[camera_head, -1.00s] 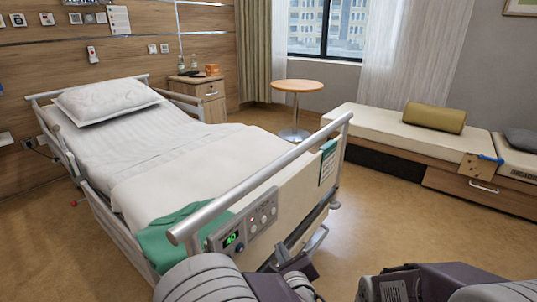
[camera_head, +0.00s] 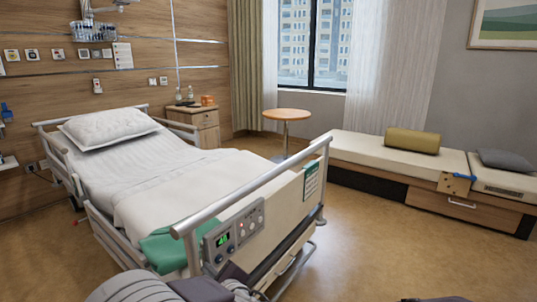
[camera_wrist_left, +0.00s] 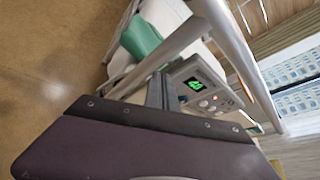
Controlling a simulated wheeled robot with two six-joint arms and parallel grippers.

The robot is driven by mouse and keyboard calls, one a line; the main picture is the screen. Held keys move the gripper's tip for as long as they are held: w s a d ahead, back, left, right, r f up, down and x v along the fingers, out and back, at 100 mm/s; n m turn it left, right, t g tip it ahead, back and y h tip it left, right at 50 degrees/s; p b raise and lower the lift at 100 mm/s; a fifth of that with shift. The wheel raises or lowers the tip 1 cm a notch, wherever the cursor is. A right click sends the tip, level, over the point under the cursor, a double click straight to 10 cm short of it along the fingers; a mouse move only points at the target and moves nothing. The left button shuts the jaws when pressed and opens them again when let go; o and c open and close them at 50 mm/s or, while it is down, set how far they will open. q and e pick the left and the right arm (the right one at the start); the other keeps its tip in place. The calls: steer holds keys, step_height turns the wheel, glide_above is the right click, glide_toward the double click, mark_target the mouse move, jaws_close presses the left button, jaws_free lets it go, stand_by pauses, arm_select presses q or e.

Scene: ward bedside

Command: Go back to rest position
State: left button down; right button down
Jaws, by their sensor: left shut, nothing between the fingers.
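My left gripper (camera_head: 240,285) is low at the bottom edge of the head view, in front of the bed's foot end, and is partly cut off. It is shut and empty. In the left wrist view its dark housing fills the lower part, and a grey finger (camera_wrist_left: 158,92) points toward the control panel (camera_wrist_left: 197,88). I cannot tell whether it touches the panel. The control panel (camera_head: 232,233) on the footboard has a green lit display, apparently 41, and several buttons. My right gripper is not in view.
The bed (camera_head: 185,182) has a metal foot rail (camera_head: 255,185) and a green cloth (camera_head: 162,250) at its near corner. A round table (camera_head: 287,115), a bedside cabinet (camera_head: 207,128) and a bench (camera_head: 360,153) stand farther back. The floor (camera_head: 400,240) on the right is clear.

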arm_select(q)
steer(key=s+a+f+n+g, duration=0.2)
steer(key=s+a+n+g, duration=0.25)
steer(key=s+a, duration=0.2)
steer(key=s+a+f+n+g, duration=0.35)
steer(key=s+a+n, duration=0.2)
steer(key=a, duration=0.25)
steer(key=s+d+f+n+g+h+p, duration=0.1)
steer(key=s+d+f+n+g+h, duration=0.4)
steer(key=s+n, duration=0.4)
steer(key=w+d+n+t+h+p, duration=0.1)
steer(key=d+n+t+h, duration=0.25)
steer(key=d, duration=0.35)
step_height(320, 180, up, 36)
steer(key=p, duration=3.7)
steer(key=shift+g, duration=0.45)
steer(key=shift+w, duration=0.1)
